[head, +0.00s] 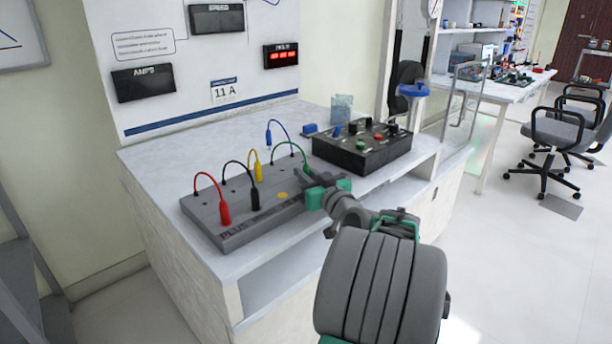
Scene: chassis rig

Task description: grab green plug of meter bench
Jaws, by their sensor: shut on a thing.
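The meter bench (160,160) is white, with a grey plug board (240,232) on its top. A green cable (289,144) arcs from the board to the place where my gripper (312,178) is. My gripper is shut on the green plug at the right end of the board; the jaws hide most of the plug. I cannot tell whether the plug still touches the board. Red (224,213), black (255,199) and yellow (258,172) plugs stand upright on the board with their cables. A blue cable (276,126) arcs behind them.
A black control box (362,148) with coloured knobs stands close behind my gripper, right of the board. A panel with meters (211,17) rises at the back. Office chairs (560,145) and clear floor lie to the right.

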